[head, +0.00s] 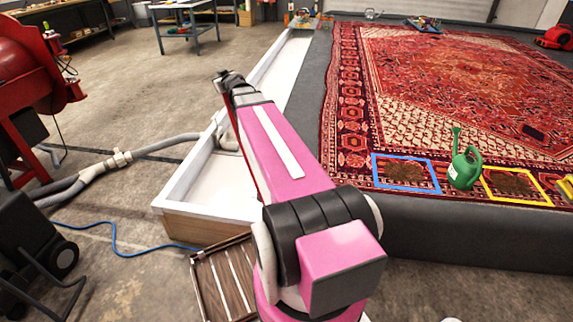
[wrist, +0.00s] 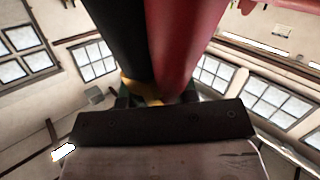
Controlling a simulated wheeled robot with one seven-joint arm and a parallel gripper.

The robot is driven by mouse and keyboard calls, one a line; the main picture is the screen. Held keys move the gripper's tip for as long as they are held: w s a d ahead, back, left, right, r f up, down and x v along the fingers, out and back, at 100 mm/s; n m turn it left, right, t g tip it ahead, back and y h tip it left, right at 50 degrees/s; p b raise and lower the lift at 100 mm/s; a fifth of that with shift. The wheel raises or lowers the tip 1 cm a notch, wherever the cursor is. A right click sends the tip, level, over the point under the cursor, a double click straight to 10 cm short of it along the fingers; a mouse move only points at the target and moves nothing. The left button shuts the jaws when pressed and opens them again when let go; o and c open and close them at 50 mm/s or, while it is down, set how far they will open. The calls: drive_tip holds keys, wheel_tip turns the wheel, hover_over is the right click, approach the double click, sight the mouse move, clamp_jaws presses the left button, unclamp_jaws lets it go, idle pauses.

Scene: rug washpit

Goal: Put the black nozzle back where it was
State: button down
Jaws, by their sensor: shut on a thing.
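My gripper (head: 228,82) is at the far end of my pink arm in the head view, above the long white trough. In the wrist view, my gripper (wrist: 155,99) is shut on a long black piece (wrist: 112,35), which I take to be the black nozzle. It has a yellow part at its lower end. A red length (wrist: 184,40) runs close beside it; I cannot tell whether the two are joined. The held piece is small and hard to make out in the head view. The fingertips are mostly hidden behind it in the wrist view.
The white trough (head: 185,190) runs along the dark washpit edge. The patterned rug (head: 460,75) bears a blue frame (head: 376,170), a green watering can (head: 464,170) and a yellow frame (head: 487,186). A slatted crate (head: 205,262) and grey hose (head: 165,145) are on the floor.

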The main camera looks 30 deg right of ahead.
drive_tip(key=s+d+f+n+y, duration=0.1)
drive_tip(key=s+d+f+y, duration=0.35)
drive_tip(key=d+f, duration=0.75)
drive_tip(key=s+d+f+n+y, duration=0.1)
drive_tip(key=s+d+f+y, duration=0.35)
drive_tip(key=d+f, duration=0.75)
drive_tip(key=w+d+f+h, duration=0.1)
drive_tip(key=w+d+f, duration=0.1)
drive_tip(key=w+f, duration=0.2)
drive_tip(key=w+d+f, duration=0.2)
drive_tip(key=w+f, duration=0.2)
drive_tip(key=f, duration=0.4)
drive_tip(key=shift+f+h, duration=0.35)
drive_tip(key=shift+h, duration=0.05)
drive_tip(key=c, duration=0.7)
unclamp_jaws()
drive_tip(key=shift+w, duration=0.1)
